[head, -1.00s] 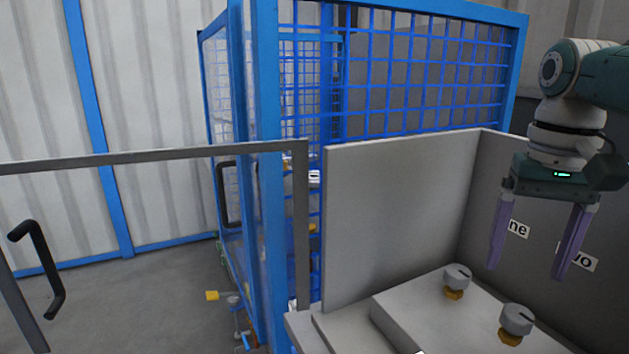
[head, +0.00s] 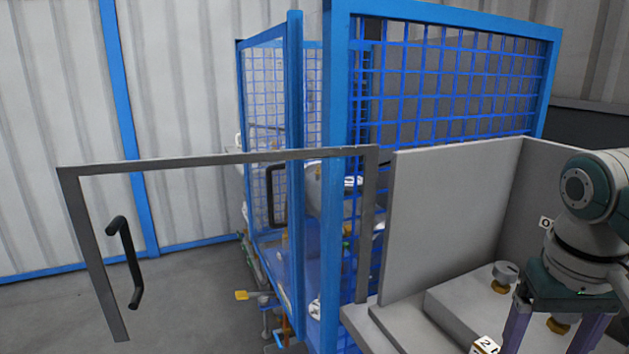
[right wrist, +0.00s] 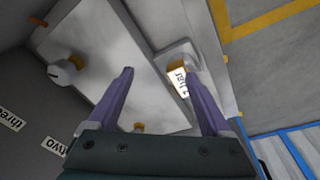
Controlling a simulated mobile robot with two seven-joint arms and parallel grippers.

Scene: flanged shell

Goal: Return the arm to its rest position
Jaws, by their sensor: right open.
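My right arm comes in at the right edge of the head view. Its gripper (head: 555,338) points down over the grey fixture (head: 455,310), with its purple fingers cut off by the lower edge. In the right wrist view the gripper (right wrist: 156,72) has its fingers spread apart, with nothing held between them. A grey knob with a brass base (head: 505,275) stands on the fixture left of the gripper. Another brass base (head: 560,324) shows between the fingers. My left gripper is not in view.
A blue mesh cage (head: 450,70) stands behind the fixture's upright grey panel (head: 450,215). A grey door frame with a black handle (head: 125,262) is at left. Floor at the lower left is clear.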

